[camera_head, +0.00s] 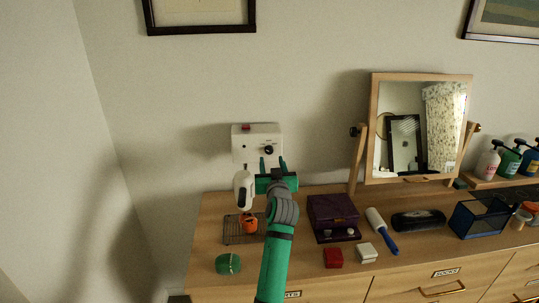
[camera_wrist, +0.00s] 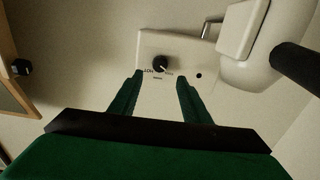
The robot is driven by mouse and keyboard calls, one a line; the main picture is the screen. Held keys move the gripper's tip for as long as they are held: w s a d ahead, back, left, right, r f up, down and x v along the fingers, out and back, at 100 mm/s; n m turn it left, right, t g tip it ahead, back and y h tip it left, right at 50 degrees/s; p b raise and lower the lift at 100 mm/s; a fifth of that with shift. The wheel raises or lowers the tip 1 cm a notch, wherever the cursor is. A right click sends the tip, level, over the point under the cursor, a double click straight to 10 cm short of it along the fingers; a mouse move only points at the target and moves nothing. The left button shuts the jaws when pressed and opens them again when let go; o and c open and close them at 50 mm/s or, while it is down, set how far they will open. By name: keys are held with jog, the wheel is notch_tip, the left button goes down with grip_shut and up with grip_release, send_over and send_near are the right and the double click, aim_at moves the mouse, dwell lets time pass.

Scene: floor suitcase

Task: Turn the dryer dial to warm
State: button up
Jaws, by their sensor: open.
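The dryer unit is a white box (camera_head: 243,143) on the wall above the dresser. Its black dial (camera_head: 268,150) is on the right part of the front, with a red part on top of the box at left. In the wrist view the dial (camera_wrist: 160,63) sits on the white panel (camera_wrist: 185,45) with small labels around it, too small to read surely. My gripper (camera_head: 273,164) is open and empty just below the dial; in the wrist view its two green fingers (camera_wrist: 158,80) point toward the panel, one to each side of the dial and short of it. A white dryer handpiece (camera_head: 243,188) hangs at the box's left.
A wooden dresser (camera_head: 205,237) runs below, with a wire rack (camera_head: 233,228), orange item (camera_head: 249,224), green round item (camera_head: 228,263), purple box (camera_head: 330,214), red box (camera_head: 333,257) and blue-handled roller (camera_head: 381,230). A tilting mirror (camera_head: 375,110) stands right of the dryer.

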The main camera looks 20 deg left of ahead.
aim_at(270, 151)
jog(key=shift+x, duration=3.55)
jog(key=c, duration=1)
jog(key=shift+m, duration=0.3)
jog(key=m, duration=0.5)
jog(key=shift+d+f+m, duration=0.1)
jog(key=shift+m, duration=0.2)
jog(key=m, duration=0.5)
jog(key=shift+m, duration=0.4)
